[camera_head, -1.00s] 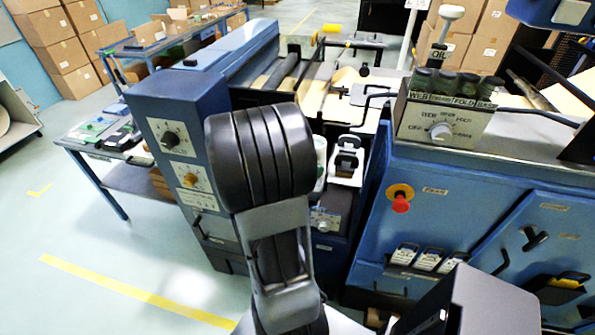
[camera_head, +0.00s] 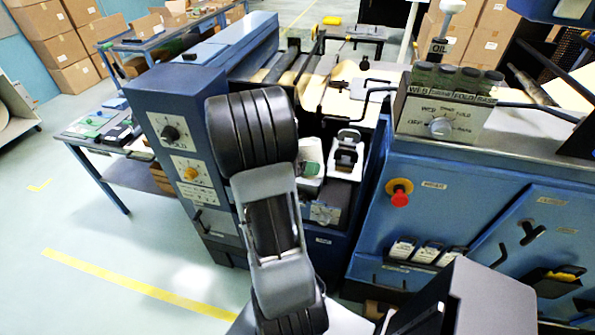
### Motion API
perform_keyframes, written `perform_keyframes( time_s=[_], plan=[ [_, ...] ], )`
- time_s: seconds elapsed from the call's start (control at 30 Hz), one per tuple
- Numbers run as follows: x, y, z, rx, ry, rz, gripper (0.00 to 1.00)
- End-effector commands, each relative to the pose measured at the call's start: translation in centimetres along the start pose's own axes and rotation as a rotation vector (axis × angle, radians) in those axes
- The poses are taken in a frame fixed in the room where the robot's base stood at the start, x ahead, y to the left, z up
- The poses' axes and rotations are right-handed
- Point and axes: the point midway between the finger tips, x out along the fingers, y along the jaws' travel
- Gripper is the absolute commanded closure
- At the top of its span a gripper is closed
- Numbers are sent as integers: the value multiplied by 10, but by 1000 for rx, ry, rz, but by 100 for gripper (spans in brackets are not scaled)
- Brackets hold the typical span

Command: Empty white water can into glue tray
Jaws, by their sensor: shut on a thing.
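My arm rises at the middle of the head view, and its dark elbow hides what lies behind it. My gripper does not show. A white container (camera_head: 310,186) with something green at its top stands just right of the elbow, partly hidden by it. Beside it on the right is a white holder (camera_head: 344,172) with black parts on it. Both sit in the recess between the blue machine bodies. I cannot tell whether either is the water can or the glue tray.
A blue cabinet with knobs (camera_head: 180,155) stands close left of my arm. A side table (camera_head: 125,172) is at left. The floor at lower left is clear.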

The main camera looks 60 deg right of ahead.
Motion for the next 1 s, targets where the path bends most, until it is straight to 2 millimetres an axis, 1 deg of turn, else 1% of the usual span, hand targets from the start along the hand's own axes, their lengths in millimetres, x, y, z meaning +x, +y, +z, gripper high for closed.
perform_keyframes(
  time_s=[0.03,0.7,0.8,1.0],
  plan=[
    [2,3,-5,-6,0,-3,63],
    [21,26,-44,-88,10,-38,63],
    [19,26,-39,-100,11,-43,63],
    [20,28,-40,-126,13,-53,63]
  ],
)
